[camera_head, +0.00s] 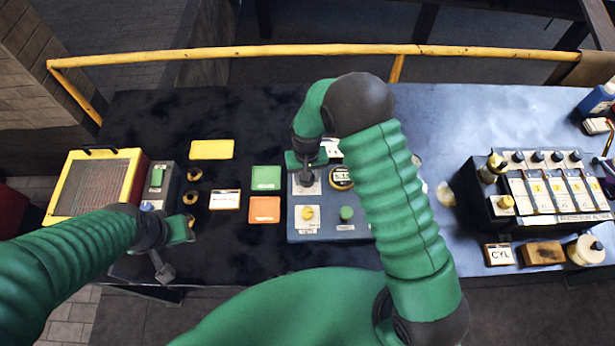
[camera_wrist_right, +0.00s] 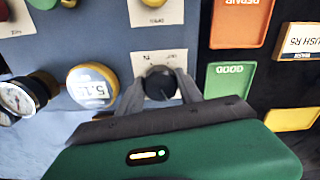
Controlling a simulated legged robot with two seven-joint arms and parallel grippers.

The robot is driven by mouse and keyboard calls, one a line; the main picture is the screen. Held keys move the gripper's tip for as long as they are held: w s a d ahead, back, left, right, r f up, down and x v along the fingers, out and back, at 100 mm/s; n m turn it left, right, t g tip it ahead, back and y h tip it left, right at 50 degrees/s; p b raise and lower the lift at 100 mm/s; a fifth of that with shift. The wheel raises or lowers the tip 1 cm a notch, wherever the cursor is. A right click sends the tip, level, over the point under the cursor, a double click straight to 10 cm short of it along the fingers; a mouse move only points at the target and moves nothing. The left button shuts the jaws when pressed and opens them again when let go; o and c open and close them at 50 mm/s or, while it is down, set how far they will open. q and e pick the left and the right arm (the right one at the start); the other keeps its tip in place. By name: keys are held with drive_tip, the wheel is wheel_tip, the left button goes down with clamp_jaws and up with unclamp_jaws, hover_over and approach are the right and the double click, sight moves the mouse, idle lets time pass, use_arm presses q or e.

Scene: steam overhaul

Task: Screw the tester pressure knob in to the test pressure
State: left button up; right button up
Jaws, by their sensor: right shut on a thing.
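The tester (camera_head: 328,232) is a blue-grey panel at the middle of the bench, partly hidden by my right arm. Its black pressure knob (camera_wrist_right: 160,83) sits on a pale label plate in the right wrist view. My right gripper (camera_wrist_right: 162,88) is shut on this knob, with one finger on each side. In the head view my right gripper (camera_head: 307,178) points down at the panel's upper left. A round yellow-rimmed digital readout (camera_wrist_right: 91,89) is beside the knob; its digits look like 5.1 with the last unclear. My left gripper (camera_head: 165,268) hangs at the bench's front left, its jaw opening unclear.
A yellow knob (camera_head: 307,213) and a green knob (camera_head: 346,214) are on the tester's front. Green (camera_head: 266,177) and orange (camera_head: 264,209) trays lie left of it. A dial gauge (camera_wrist_right: 16,97) is beyond the readout. A valve rack (camera_head: 550,190) stands at right.

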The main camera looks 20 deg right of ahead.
drive_tip(key=shift+w+r+m, duration=0.1)
drive_tip(key=shift+w+m, duration=0.1)
drive_tip(key=shift+m, duration=0.6)
drive_tip(key=shift+w+r+m, duration=0.1)
drive_tip(key=shift+w+m, duration=0.1)
drive_tip(key=shift+m, duration=0.6)
drive_tip(key=o, duration=1.4)
drive_tip(key=shift+s+f, duration=0.1)
drive_tip(key=shift+f, duration=0.05)
wheel_tip(320, 180, up, 17)
drive_tip(key=shift+f+b, duration=0.1)
drive_tip(key=shift+b, duration=1.1)
